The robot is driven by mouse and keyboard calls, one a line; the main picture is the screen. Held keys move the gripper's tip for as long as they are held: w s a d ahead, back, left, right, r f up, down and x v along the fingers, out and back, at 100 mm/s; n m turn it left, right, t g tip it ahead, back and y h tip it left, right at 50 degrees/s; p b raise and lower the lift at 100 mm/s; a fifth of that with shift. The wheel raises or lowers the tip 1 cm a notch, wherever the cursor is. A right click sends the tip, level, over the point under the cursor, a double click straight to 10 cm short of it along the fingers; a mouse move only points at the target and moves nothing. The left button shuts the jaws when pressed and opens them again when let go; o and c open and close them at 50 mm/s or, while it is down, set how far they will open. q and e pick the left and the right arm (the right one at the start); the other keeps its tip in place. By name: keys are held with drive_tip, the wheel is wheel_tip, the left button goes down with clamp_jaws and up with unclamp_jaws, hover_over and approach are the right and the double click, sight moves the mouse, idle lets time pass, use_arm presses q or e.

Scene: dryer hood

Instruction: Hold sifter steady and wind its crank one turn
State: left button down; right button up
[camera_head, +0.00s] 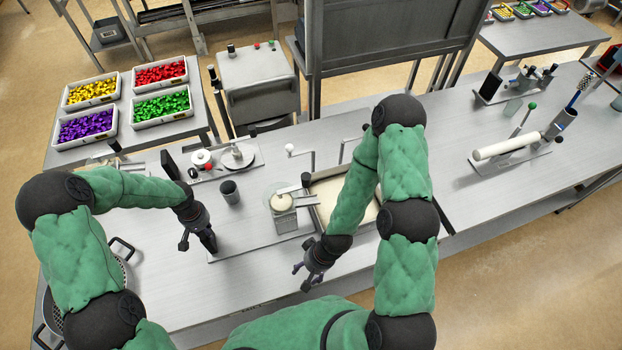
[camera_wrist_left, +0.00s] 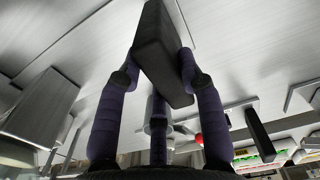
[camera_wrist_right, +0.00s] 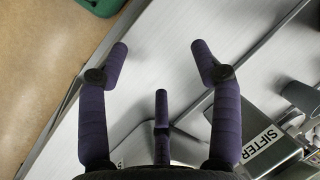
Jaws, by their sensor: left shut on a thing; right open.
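The sifter label is on a grey metal block (camera_wrist_right: 268,145) at the lower right of the right wrist view. In the head view this seems to be the metal box (camera_head: 283,216) with a pale round top, mid-bench. I cannot tell its crank for certain. My left gripper (camera_head: 197,238) is left of the box, shut on a dark block (camera_wrist_left: 160,55) that fills the space between its fingers. I cannot tell whether this block is fixed to anything. My right gripper (camera_head: 308,272) is open and empty, in front and right of the box near the bench's front edge.
A dark cup (camera_head: 230,192) stands left of the box. A shallow tray (camera_head: 322,212) is behind my right forearm. A white-knobbed rod (camera_head: 291,150) rises behind the box. A perforated pot (camera_head: 118,270) is at the left. Bare bench lies between my grippers.

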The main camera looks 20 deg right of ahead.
idle(0.3)
drive_tip(key=shift+w, duration=0.1)
drive_tip(key=c, duration=0.6)
drive_tip(key=shift+w+a+r+n, duration=0.1)
drive_tip(key=shift+w+r+n, duration=0.3)
drive_tip(key=shift+w, duration=0.1)
drive_tip(key=shift+w+r+n, duration=0.25)
drive_tip(key=shift+w+n, duration=0.15)
drive_tip(key=shift+w, duration=0.1)
clamp_jaws()
drive_tip(key=w+d+r+n+h, duration=0.15)
drive_tip(key=w+r+n, duration=0.3)
drive_tip(key=r, duration=0.45)
drive_tip(key=w+d+r+n+h, duration=0.1)
drive_tip(key=w+d+r+n, duration=0.1)
drive_tip(key=w+r+n, duration=0.5)
drive_tip(key=w+d+r+n+h, duration=0.15)
drive_tip(key=r+n, duration=0.25)
drive_tip(key=r, duration=0.7)
wheel_tip(320, 180, down, 9)
drive_tip(key=shift+d, duration=0.25)
